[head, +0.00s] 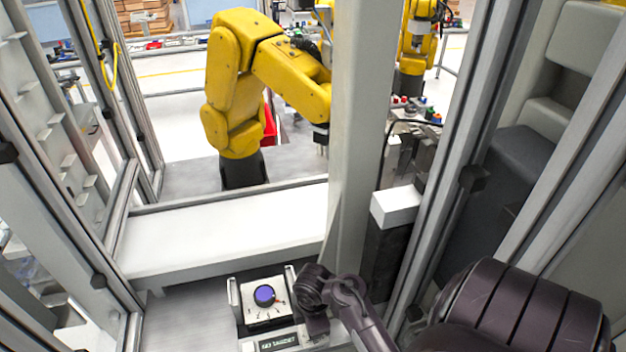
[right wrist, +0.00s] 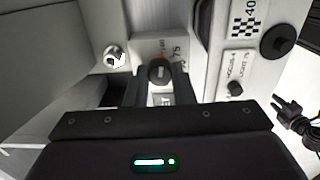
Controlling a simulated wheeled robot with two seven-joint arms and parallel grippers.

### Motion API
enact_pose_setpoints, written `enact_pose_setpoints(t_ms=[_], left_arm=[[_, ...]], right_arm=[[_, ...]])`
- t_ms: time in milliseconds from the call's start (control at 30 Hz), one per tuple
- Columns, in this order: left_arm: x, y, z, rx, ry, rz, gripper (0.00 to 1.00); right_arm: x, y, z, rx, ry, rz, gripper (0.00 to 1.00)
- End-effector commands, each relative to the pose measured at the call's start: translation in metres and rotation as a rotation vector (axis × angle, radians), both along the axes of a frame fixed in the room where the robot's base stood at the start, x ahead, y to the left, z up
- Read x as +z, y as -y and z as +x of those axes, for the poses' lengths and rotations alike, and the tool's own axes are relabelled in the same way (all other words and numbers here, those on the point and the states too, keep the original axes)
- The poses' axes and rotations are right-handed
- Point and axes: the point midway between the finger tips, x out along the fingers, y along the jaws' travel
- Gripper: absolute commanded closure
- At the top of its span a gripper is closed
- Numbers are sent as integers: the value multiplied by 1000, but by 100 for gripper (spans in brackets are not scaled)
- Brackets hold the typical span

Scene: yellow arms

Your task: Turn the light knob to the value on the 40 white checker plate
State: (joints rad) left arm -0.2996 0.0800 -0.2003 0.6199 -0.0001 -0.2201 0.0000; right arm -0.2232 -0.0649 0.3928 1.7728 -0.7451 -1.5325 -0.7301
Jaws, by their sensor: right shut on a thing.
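In the right wrist view, my right gripper (right wrist: 159,88) is shut on a dark round knob (right wrist: 159,70) on a pale panel. A "75" and a small orange mark show beside that knob. A white checker plate (right wrist: 244,20) marked "40" is at the upper right. Beside it a label plate (right wrist: 238,66) carries small sideways print that seems to read "LIGHT 75". In the head view, a dial with a blue-purple cap (head: 264,294) sits on a white box. My dark right gripper (head: 315,290) is just right of it, its fingertips hidden. My left gripper is out of view.
A grey post (head: 357,120) rises behind my gripper, and a white ledge (head: 225,235) lies beyond the dial. A metal switch (right wrist: 115,57) stands left of the gripped knob. Yellow robot arms (head: 235,90) are farther back.

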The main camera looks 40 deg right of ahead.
Motion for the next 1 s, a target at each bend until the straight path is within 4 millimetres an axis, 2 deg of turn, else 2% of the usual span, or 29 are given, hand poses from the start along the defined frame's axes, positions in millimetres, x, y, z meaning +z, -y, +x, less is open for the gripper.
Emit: enact_pose_setpoints(t_ms=[533, 567, 700, 733, 1000], left_arm=[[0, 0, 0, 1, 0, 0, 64], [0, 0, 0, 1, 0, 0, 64], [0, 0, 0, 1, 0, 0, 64], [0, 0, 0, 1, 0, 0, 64], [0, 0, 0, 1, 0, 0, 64]], right_arm=[[2, 1, 2, 28, 5, -1, 100], [2, 1, 2, 28, 5, -1, 76], [1, 0, 1, 27, 4, -1, 58], [1, 0, 1, 27, 4, -1, 56], [0, 0, 0, 21, 1, 0, 56]])
